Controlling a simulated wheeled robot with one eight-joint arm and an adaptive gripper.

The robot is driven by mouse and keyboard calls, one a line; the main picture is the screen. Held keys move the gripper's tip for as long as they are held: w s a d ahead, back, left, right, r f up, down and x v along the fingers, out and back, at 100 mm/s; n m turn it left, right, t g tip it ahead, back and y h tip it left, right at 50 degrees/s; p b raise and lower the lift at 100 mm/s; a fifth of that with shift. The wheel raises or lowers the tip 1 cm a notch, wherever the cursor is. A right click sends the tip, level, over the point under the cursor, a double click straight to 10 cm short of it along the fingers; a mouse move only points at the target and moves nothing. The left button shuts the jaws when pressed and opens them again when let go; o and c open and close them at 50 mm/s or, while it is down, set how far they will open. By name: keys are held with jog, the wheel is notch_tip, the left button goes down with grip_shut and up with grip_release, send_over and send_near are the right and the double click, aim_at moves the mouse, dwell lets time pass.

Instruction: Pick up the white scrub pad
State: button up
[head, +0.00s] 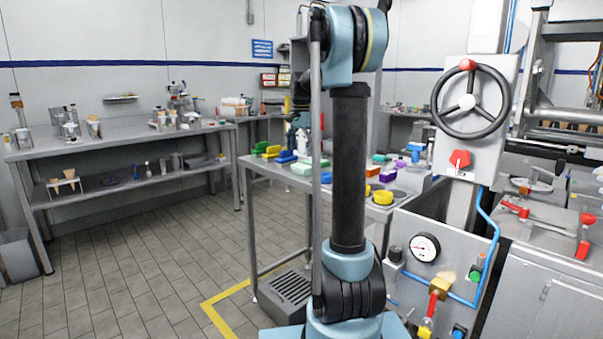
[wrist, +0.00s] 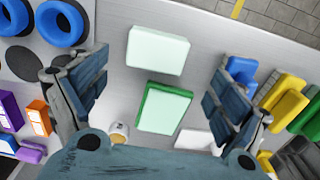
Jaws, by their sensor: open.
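In the wrist view, a pale white pad (wrist: 157,52), faintly green-tinted, lies flat on the grey metal table (wrist: 112,125). Close below it lies a green pad with a pale top (wrist: 164,110). Another white flat piece (wrist: 195,139) lies lower right, partly hidden by my gripper. I cannot tell for certain which white piece is the scrub pad. My gripper (wrist: 160,75) is open over the table, its fingers wide apart on either side of the pale pad and the green pad. Nothing is held between them.
Blue rings (wrist: 60,24) lie at the upper left. Orange (wrist: 38,117) and purple blocks lie at the left, yellow pieces (wrist: 284,97) at the right. A small round cup (wrist: 119,132) is near my gripper. In the head view, my arm hides part of the worktable (head: 262,168).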

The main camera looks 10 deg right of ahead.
aim_at(301, 165)
jog(key=shift+s+f, duration=0.15)
jog(key=shift+f, duration=1.55)
jog(key=shift+s+f, duration=0.1)
jog(key=shift+f, duration=1.55)
jog(key=c, duration=1)
jog(key=shift+o, duration=0.2)
notch_tip(301, 165, up, 10)
jog(key=shift+r, duration=0.1)
jog(key=shift+o, duration=0.6)
jog(key=shift+c, duration=1)
